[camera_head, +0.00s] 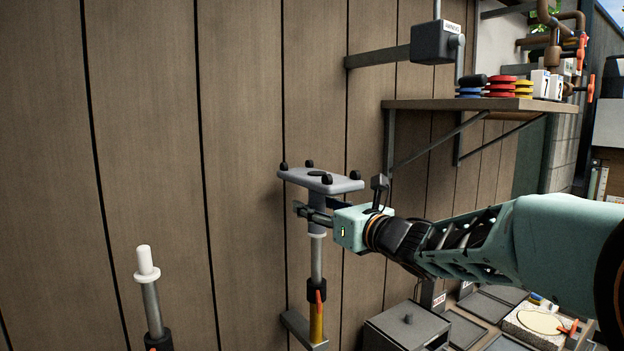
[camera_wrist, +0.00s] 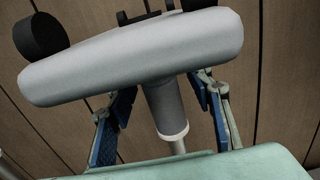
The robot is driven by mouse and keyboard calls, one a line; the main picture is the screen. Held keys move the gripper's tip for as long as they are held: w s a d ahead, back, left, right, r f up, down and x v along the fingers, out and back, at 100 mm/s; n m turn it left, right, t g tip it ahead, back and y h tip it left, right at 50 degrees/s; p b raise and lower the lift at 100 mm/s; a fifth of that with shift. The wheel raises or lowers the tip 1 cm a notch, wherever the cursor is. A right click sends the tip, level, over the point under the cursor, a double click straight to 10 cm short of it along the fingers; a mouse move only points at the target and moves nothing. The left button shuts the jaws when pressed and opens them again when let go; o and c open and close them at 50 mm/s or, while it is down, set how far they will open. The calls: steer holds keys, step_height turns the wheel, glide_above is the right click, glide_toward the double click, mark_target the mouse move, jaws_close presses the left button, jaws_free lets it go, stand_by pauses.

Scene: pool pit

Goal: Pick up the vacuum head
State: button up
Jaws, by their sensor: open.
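The vacuum head (camera_head: 320,179) is a grey, flat plate with several small black wheels on top and a cylindrical neck below. It sits upright on a pole (camera_head: 317,260) close to the wooden wall. My gripper (camera_head: 318,209) is at its neck, just under the plate. In the wrist view the vacuum head (camera_wrist: 130,60) fills the upper part. The open fingers of my gripper (camera_wrist: 163,104) stand on both sides of the neck, with visible gaps. The neck's lower end meets a white collar on the pole.
A second pole (camera_head: 152,300) with a white tip stands at lower left. A wooden shelf (camera_head: 470,104) with colored discs is at upper right, near a grey box on a wall bracket (camera_head: 432,44). A grey lidded box (camera_head: 407,328) and trays lie below my arm.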

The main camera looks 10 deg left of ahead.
steer(key=shift+c, duration=0.4)
jaws_close()
steer(key=shift+r, duration=0.1)
